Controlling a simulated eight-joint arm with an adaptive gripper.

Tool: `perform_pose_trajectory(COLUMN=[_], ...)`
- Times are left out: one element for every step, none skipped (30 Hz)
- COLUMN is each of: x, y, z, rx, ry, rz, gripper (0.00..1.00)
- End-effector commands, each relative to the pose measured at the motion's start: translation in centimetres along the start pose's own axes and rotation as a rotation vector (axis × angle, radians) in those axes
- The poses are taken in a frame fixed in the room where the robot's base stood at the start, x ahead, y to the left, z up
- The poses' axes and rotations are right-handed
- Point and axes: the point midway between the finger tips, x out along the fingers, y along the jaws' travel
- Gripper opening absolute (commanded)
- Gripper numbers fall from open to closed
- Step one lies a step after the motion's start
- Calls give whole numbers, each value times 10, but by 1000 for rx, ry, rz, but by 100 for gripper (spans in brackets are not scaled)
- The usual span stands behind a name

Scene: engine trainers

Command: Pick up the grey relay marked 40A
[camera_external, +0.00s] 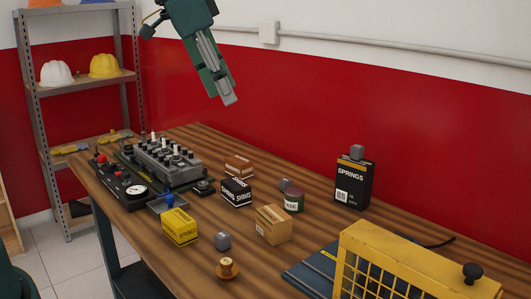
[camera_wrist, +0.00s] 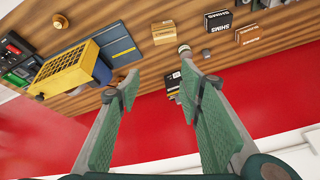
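Several small grey blocks could be the relay, but no 40A mark is readable. One grey block (camera_external: 223,241) sits on the table front, between the yellow box and a brass knob. A third grey block (camera_external: 357,152) rests on top of the black SPRINGS box (camera_external: 352,184). My gripper (camera_external: 229,99) hangs high above the back of the table, well clear of everything. In the wrist view its two fingers (camera_wrist: 160,75) are spread with nothing held between them.
A yellow cage (camera_external: 415,262) stands at the front right on a blue panel. A cardboard box (camera_external: 273,224), the can (camera_external: 294,201), a black SHIMS box (camera_external: 237,191) and a yellow SPRINGS box (camera_external: 180,227) crowd the middle. An engine trainer (camera_external: 168,157) fills the left. A red wall stands behind.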

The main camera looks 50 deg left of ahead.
Motion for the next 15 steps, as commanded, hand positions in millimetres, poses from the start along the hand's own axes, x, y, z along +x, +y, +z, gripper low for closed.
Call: perform_pose_trajectory(x=[4,6,9,12,14,18,20,23,26,29,32,36,39,42,46], y=[-6,-9,-12,-15,-18,-22,-24,-27,-31,-34,-37,-41,-44,-47,-51], z=[-6,-10,-14,-17,-20,-24,-28,-30,-35,-38,-41,-44,-47,-50,-54], rx=[15,27,42,54,65,80,93,104,120,131,143,158,170,181,197], ry=[-7,-11,-17,-21,-24,-29,-33,-36,-40,-44,-47,-52,-55,-58,-61], rz=[6,10,16,20,24,31,36,41,48,52,57,64,69,74,81], gripper=[37,37,37,37,37,37,37,37,37,37,37,37,37,37,37])
